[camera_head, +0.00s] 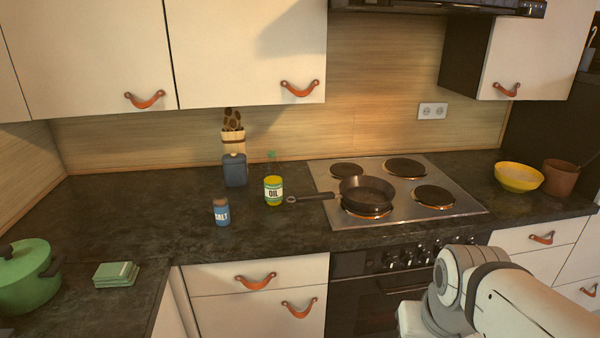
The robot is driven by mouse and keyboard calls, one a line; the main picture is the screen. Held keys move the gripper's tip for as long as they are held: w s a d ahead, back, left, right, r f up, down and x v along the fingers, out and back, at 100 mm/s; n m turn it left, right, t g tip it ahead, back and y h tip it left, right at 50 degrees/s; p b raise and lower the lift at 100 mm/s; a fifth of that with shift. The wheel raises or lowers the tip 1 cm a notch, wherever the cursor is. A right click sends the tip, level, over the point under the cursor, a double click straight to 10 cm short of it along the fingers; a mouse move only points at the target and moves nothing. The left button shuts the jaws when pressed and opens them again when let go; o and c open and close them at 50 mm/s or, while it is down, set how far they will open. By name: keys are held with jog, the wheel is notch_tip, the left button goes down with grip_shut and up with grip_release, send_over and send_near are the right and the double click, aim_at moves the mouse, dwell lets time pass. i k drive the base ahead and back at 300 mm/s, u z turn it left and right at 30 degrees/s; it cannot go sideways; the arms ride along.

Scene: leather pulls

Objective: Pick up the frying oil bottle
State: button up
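The frying oil bottle (273,191) stands upright on the dark countertop, just left of the stove. It has a yellow body, a pale label reading "OIL" and a narrow clear neck with a green cap. The frying pan's handle ends close to its right side. My arm shows at the lower right, in front of the oven and drawers, well apart from the bottle. My gripper itself cannot be made out, so its fingers and opening are hidden.
A blue salt shaker (221,212) stands left of the bottle, and a dark blue canister (235,170) behind it. The frying pan (366,194) sits on the stove (436,213). A green pot (26,276) and green cloth stack (116,274) are at lower left. Counter in front of the bottle is clear.

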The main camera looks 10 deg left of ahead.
aim_at(272, 184)
jog(key=i, duration=1.1)
jog(key=u, duration=0.05)
